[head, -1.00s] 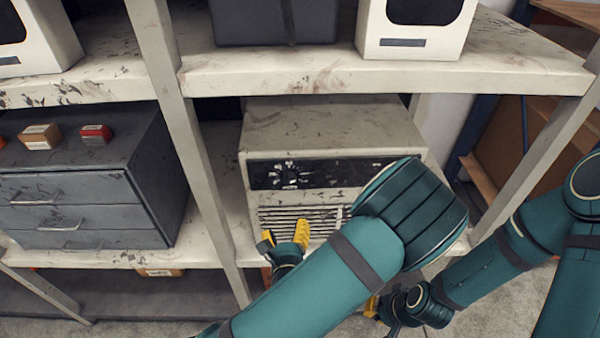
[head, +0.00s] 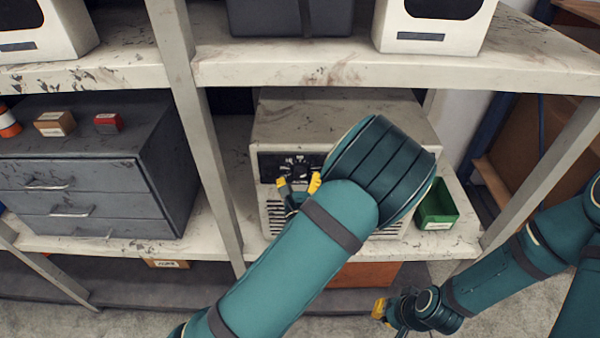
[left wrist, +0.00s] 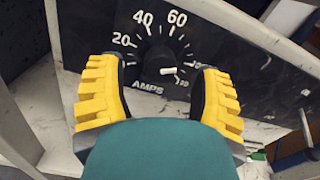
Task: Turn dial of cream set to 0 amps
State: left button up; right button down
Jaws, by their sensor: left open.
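The cream set (head: 335,118) stands on the middle shelf, its black front panel partly hidden by my left arm. Its dial (left wrist: 160,60) shows in the left wrist view, with 20, 40, 60 and AMPS printed around it. A short white mark on the dial lies towards the lower right, near a partly hidden number. My left gripper (head: 299,184) is open in front of the panel. In the left wrist view its yellow fingers (left wrist: 158,85) are on either side of the dial; contact cannot be told. My right gripper (head: 384,310) hangs low at right, its opening unclear.
A grey drawer cabinet (head: 80,190) with small boxes on top stands left of a shelf post (head: 196,125). A green bin (head: 436,207) is right of the set. The upper shelf (head: 380,76) runs above the set. An orange box (head: 365,275) is below.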

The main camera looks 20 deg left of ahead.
pick_arm(q)
jog(key=shift+x, duration=1.45)
grip_shut()
